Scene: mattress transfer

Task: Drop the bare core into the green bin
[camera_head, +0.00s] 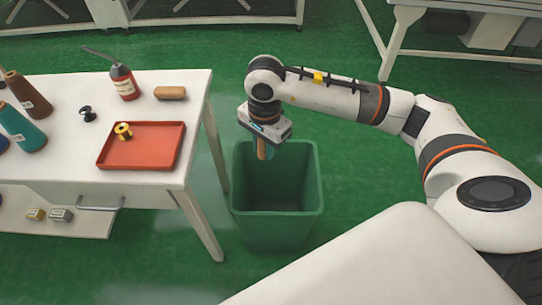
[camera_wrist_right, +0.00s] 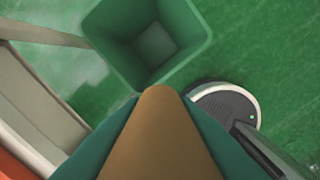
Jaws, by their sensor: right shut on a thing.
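The bare core (camera_head: 263,149) is a tan-brown cone. My right gripper (camera_head: 265,136) is shut on it and holds it pointing down, overlapping the back rim of the green bin in the head view. In the right wrist view the core (camera_wrist_right: 160,140) fills the lower middle, between teal gripper parts. The green bin (camera_head: 276,230) stands upright on the floor right of the table, open at the top, and looks empty. It also shows in the right wrist view (camera_wrist_right: 188,62), beyond the core's tip. My left gripper is not in view.
The white table (camera_head: 150,82) on the left bears a red tray (camera_head: 130,158) with a yellow spool (camera_head: 123,131), a red can (camera_head: 124,82), a wooden piece (camera_head: 170,93), brown cone (camera_head: 28,95) and teal cone (camera_head: 22,128). Its leg (camera_head: 199,226) is close to the bin.

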